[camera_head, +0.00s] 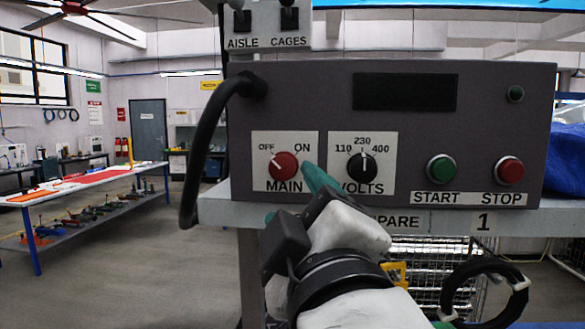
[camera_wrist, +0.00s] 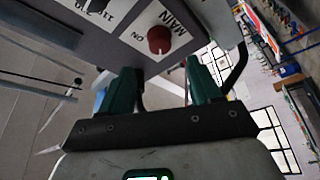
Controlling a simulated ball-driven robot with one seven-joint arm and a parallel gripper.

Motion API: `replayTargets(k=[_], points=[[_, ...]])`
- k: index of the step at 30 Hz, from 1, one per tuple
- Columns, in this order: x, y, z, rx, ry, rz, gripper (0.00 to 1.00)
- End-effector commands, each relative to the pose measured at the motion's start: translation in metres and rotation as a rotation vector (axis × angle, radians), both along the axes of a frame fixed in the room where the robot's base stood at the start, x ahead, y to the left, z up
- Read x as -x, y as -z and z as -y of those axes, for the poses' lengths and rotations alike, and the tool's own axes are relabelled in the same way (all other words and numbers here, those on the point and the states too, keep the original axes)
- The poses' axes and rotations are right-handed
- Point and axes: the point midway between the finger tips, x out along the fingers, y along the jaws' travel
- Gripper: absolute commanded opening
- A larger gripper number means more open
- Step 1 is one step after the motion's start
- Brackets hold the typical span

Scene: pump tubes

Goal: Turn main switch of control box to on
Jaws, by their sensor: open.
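The control box (camera_head: 400,100) is a dark grey box on a shelf in the head view. Its main switch (camera_head: 284,165) is a red round knob on a white plate marked OFF, ON and MAIN. Its white mark points up-left toward OFF. My gripper (camera_head: 293,198) has green fingers, open and empty, just below and right of the knob; one fingertip overlaps the plate's lower right edge. In the wrist view, the red main switch (camera_wrist: 160,39) lies beyond the gap between the open fingers of my gripper (camera_wrist: 163,85), apart from them.
Right of the main switch are a black volts knob (camera_head: 362,167), a green start button (camera_head: 441,169) and a red stop button (camera_head: 509,170). A thick black cable (camera_head: 200,150) hangs at the box's left. AISLE and CAGES switches (camera_head: 265,20) sit above. Open floor (camera_head: 150,270) lies left.

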Motion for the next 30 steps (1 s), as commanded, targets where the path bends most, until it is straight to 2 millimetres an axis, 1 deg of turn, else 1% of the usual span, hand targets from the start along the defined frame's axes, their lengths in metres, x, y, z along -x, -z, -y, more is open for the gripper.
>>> replayTargets(k=[1, 3, 9, 15, 19, 27, 30], points=[[-0.009, -0.004, -0.002, 0.001, 0.001, -0.003, 0.63], [-0.021, -0.007, -0.006, 0.002, 0.000, -0.003, 0.63], [-0.055, -0.014, -0.016, 0.000, 0.001, -0.004, 0.63], [-0.075, -0.018, -0.023, -0.001, -0.001, -0.003, 0.63], [-0.081, -0.018, -0.024, -0.002, -0.001, -0.004, 0.63], [-0.081, -0.018, -0.025, -0.002, -0.001, -0.003, 0.63], [-0.081, -0.017, -0.025, -0.001, -0.001, -0.003, 0.54]])
